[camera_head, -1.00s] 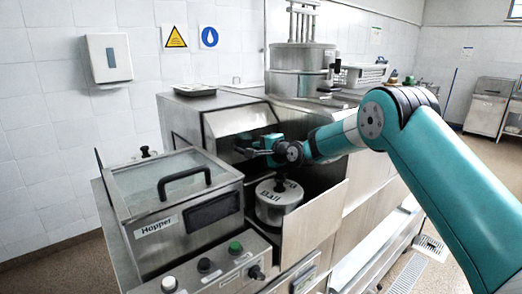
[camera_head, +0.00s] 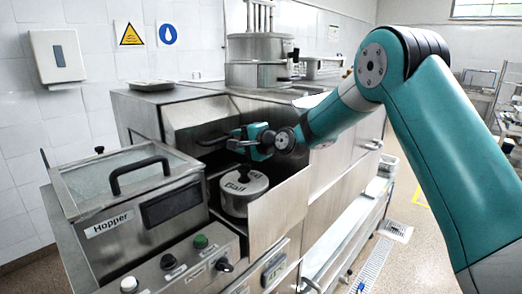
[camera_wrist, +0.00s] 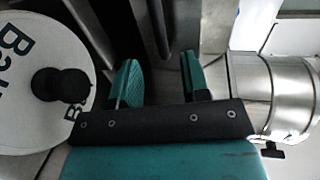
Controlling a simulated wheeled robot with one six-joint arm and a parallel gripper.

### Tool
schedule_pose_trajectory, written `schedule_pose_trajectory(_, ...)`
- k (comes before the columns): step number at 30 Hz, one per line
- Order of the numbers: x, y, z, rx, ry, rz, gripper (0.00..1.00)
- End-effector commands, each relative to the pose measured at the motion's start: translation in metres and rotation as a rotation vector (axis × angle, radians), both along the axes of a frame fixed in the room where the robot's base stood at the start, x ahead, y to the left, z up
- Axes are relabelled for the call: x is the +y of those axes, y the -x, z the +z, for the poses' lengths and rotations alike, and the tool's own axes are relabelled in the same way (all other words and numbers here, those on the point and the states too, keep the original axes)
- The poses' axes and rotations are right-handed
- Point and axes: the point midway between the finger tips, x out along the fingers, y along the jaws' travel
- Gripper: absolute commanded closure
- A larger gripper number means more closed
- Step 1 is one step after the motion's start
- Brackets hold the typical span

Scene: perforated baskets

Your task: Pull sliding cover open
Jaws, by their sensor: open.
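The sliding cover (camera_head: 200,112) is a sloped steel panel on the machine, above a dark recess. A dark bar handle (camera_head: 212,140) is on its lower front. My gripper (camera_head: 236,139) is just right of the handle in the head view, with its fingers pointing at it. In the wrist view my gripper (camera_wrist: 158,78) has its teal fingers apart and nothing between the tips. A dark bar (camera_wrist: 160,28), likely the handle, lies beyond the fingertips, roughly in line with the gap. Contact is not visible.
A round lidded pot marked "Ball" (camera_head: 240,203) with a black knob stands below my gripper. A hopper with a glass lid (camera_head: 115,182) stands at left. A steel side panel (camera_head: 280,215) rises at right of the pot. A steel cylinder (camera_head: 257,74) stands behind.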

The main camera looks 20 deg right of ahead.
Motion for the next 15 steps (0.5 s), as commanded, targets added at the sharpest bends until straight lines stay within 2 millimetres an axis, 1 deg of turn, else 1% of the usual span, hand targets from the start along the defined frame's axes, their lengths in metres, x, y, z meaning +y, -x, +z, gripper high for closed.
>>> schedule_pose_trajectory(1,-0.008,0.011,-0.001,-0.001,0.000,-0.005,0.58)
schedule_pose_trajectory(6,-0.026,0.044,0.007,0.000,0.001,-0.004,0.58)
schedule_pose_trajectory(10,-0.036,0.061,0.013,0.001,0.001,-0.003,0.58)
schedule_pose_trajectory(15,-0.041,0.072,0.017,0.000,-0.001,-0.001,0.58)
